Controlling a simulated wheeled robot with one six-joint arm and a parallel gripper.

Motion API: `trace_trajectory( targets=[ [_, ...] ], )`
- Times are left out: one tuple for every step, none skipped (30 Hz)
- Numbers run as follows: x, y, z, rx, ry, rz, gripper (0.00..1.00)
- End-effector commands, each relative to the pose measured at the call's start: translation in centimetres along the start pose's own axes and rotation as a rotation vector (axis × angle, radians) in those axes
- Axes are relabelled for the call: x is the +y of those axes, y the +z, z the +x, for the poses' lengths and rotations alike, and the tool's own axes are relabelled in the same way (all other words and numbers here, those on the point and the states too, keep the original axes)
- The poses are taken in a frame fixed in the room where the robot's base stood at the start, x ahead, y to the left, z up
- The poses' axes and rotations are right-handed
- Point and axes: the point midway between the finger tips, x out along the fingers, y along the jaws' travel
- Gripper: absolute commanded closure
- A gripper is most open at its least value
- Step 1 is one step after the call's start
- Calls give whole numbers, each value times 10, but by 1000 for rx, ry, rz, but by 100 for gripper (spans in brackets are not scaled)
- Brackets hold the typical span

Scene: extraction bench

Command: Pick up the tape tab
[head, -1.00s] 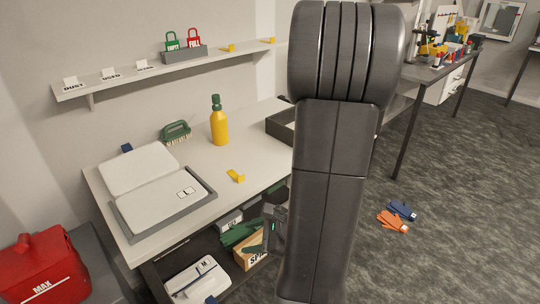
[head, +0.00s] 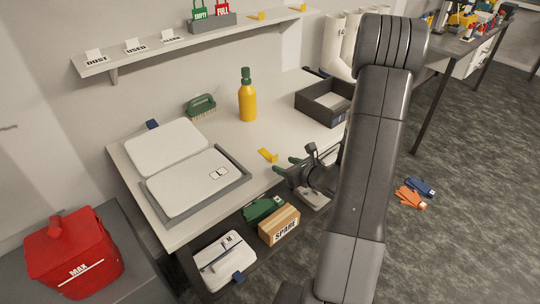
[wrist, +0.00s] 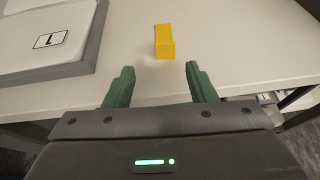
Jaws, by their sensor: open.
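The tape tab, a small yellow L-shaped piece (head: 267,155), lies on the white bench top near its front edge. In the wrist view the yellow tab (wrist: 165,42) lies beyond my fingertips, roughly centred between them. My gripper (head: 288,166), with green fingers, is at the bench's front edge, just right of the tab. Its jaws (wrist: 160,69) are open and empty, apart from the tab. Nothing hides the tab in either view.
A grey tray (head: 243,182) with a white panel lies left of the tab. A yellow bottle (head: 247,102), a green brush (head: 201,106) and a dark open box (head: 312,103) stand farther back. A SPARE box (head: 279,225) sits below. The bench around the tab is clear.

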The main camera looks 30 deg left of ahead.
Motion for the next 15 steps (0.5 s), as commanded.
trace_trajectory(
  targets=[
    [0,1,4,0,0,-1,49],
    [0,0,5,0,0,-1,49],
    [0,0,7,0,0,-1,49],
    [0,1,8,1,1,-1,49],
    [0,1,10,1,1,-1,49],
    [-1,2,13,1,2,-1,49],
    [-2,4,16,1,1,-2,49],
    [-3,5,20,1,1,-2,49],
    [-4,6,26,1,2,-1,49],
    [-5,8,30,0,2,-2,49],
    [-6,9,34,0,3,-2,49],
    [-7,9,40,1,3,-1,49],
    [-7,8,44,1,2,-1,49],
    [-7,8,48,0,2,-2,49],
    [-7,7,51,1,2,-2,49]
  ],
)
